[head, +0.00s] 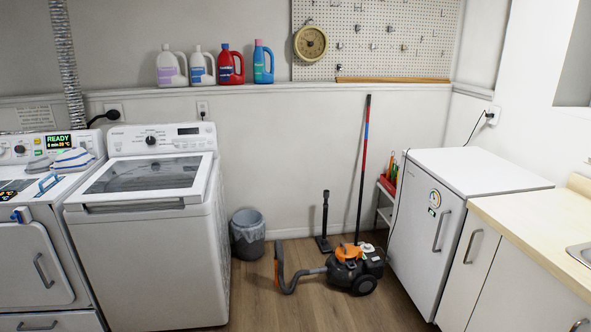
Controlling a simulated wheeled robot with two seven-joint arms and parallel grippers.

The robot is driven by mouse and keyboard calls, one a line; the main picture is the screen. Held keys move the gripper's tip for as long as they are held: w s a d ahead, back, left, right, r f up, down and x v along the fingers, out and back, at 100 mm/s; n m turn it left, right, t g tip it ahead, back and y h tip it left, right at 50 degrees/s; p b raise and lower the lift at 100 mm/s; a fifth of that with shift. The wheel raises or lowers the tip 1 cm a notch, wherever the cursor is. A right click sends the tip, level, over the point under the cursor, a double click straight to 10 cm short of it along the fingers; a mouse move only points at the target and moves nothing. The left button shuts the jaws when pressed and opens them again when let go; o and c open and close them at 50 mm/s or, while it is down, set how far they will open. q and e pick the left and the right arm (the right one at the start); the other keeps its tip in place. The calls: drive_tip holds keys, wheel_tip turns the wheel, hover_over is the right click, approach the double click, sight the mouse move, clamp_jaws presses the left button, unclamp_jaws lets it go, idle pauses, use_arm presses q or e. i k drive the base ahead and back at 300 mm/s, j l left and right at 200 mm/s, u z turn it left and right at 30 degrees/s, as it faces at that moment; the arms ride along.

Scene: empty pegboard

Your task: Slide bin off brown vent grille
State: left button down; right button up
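A grey bin (248,238) with a liner over its rim stands upright on the wooden floor in the head view. It is just right of the washing machine and close to the back wall. I cannot make out a brown vent grille; the floor under the bin is hidden. Neither of my grippers shows in the head view.
A white washing machine (150,225) stands left of the bin. An orange and black vacuum cleaner (352,268) with its hose (285,283) lies to the right. A white fridge (440,215) stands further right. Floor (258,305) in front of the bin is clear.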

sight(246, 251)
drive_tip(key=i, duration=1.75)
